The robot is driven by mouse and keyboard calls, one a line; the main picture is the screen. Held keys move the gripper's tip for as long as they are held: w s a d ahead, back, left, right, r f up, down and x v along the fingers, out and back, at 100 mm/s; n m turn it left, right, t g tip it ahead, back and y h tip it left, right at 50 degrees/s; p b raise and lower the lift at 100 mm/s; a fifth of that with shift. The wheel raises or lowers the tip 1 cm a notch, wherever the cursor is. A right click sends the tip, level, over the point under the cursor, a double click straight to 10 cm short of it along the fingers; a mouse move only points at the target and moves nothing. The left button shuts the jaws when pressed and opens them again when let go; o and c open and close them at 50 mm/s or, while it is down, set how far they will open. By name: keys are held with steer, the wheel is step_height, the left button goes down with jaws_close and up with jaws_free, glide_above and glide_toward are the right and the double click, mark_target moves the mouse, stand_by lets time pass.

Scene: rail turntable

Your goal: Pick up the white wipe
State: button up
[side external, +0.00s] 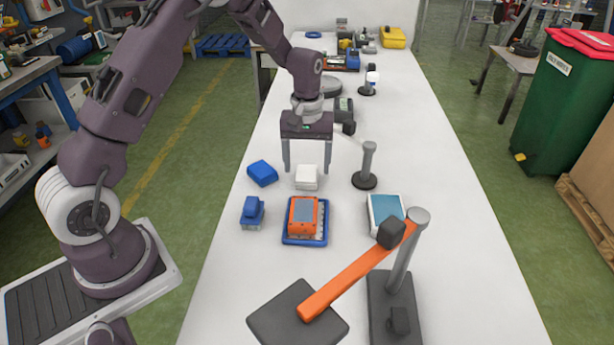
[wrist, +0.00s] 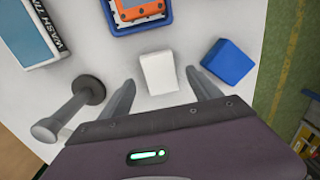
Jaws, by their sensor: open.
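The white wipe (side external: 306,177) is a small white block lying on the white table (side external: 463,222). It also shows in the wrist view (wrist: 158,73), just beyond and between the fingertips. My gripper (side external: 307,172) is open and points down, with one finger on each side of the wipe in the side view. In the wrist view the fingers (wrist: 157,84) stand apart with a gap to the wipe on both sides. Whether the fingertips reach down to the table is hard to tell.
A blue block (side external: 262,173) lies close left of the wipe. A dark post on a round base (side external: 366,168) stands to its right. An orange device (side external: 304,213) in a blue tray (side external: 304,242) and a blue clamp-like item (side external: 252,212) are nearer the camera. A white-and-blue box (side external: 384,211) lies right.

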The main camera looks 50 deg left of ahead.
mark_target(307, 172)
step_height(307, 172, down, 2)
steer(key=shift+f, duration=0.1)
steer(key=c, duration=1.4)
step_height(307, 172, up, 10)
steer(key=shift+r, duration=0.1)
